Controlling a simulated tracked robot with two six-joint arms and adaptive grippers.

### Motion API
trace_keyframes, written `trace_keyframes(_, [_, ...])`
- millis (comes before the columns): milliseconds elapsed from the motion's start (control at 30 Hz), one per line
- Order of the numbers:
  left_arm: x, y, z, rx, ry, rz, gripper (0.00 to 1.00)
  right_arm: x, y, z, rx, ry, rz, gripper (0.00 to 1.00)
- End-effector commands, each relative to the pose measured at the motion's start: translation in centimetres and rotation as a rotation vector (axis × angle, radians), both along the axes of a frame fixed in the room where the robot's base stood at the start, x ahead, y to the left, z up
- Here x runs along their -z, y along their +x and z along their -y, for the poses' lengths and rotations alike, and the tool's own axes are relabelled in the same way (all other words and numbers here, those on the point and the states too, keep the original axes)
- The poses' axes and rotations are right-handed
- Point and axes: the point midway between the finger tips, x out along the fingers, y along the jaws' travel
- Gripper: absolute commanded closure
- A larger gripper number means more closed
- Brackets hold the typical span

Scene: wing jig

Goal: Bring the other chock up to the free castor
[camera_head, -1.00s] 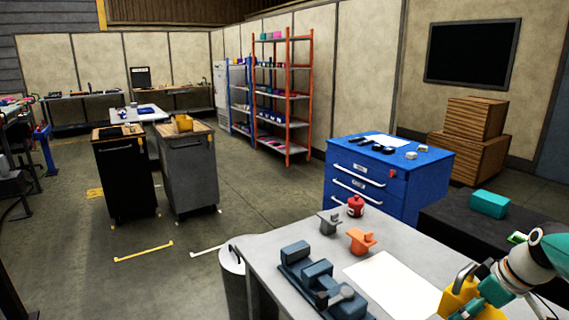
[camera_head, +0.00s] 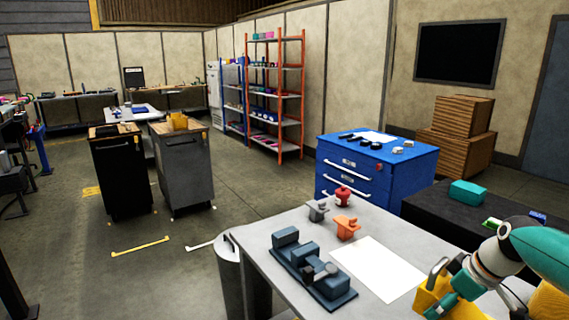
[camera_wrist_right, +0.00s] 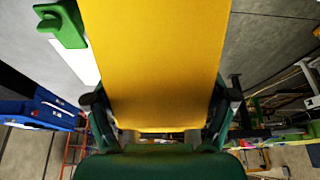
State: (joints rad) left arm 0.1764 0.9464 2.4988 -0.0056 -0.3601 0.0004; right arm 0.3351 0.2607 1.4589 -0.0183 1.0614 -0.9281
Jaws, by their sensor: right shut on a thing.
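A yellow block (camera_head: 432,297), which seems to be the chock, shows at the lower right of the head view, by the near edge of the grey table. My right gripper (camera_head: 455,300) is shut on it. In the right wrist view the yellow block (camera_wrist_right: 155,60) fills the upper middle, between the fingers of my right gripper (camera_wrist_right: 160,112). I cannot tell whether it touches the table. Small castors (camera_head: 172,216) show under the grey cart; I cannot tell which castor is the free one. No second chock is clearly seen. My left gripper is not in view.
The grey table (camera_head: 270,222) bears a blue-grey fixture (camera_head: 310,270), a white sheet (camera_head: 378,268), and orange (camera_head: 347,228) and red (camera_head: 343,196) pieces. A blue drawer cabinet (camera_head: 375,165) and a black bench (camera_head: 440,205) stand beyond. The floor at left centre is open.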

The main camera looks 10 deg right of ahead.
Motion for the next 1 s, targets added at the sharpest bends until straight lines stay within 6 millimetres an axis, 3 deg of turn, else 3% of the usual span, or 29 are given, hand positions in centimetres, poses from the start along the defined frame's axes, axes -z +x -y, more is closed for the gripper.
trace_keyframes(267, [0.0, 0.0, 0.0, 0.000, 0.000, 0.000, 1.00, 2.2, 0.8, -5.8, -0.147, 0.001, 0.001, 0.87])
trace_keyframes(467, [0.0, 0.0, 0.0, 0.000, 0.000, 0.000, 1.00, 6.5, 0.5, -10.7, -0.234, 0.002, -0.003, 0.87])
trace_keyframes(600, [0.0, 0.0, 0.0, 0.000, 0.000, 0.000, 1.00, 10.5, 0.3, -14.2, -0.174, 0.000, -0.003, 0.87])
trace_keyframes(833, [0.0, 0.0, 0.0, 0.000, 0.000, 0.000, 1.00, 13.9, 0.5, -17.1, -0.002, -0.001, 0.004, 0.87])
trace_keyframes(1000, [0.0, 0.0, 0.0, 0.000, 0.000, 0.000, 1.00, 15.2, 0.6, -17.8, 0.127, -0.003, 0.006, 0.87])
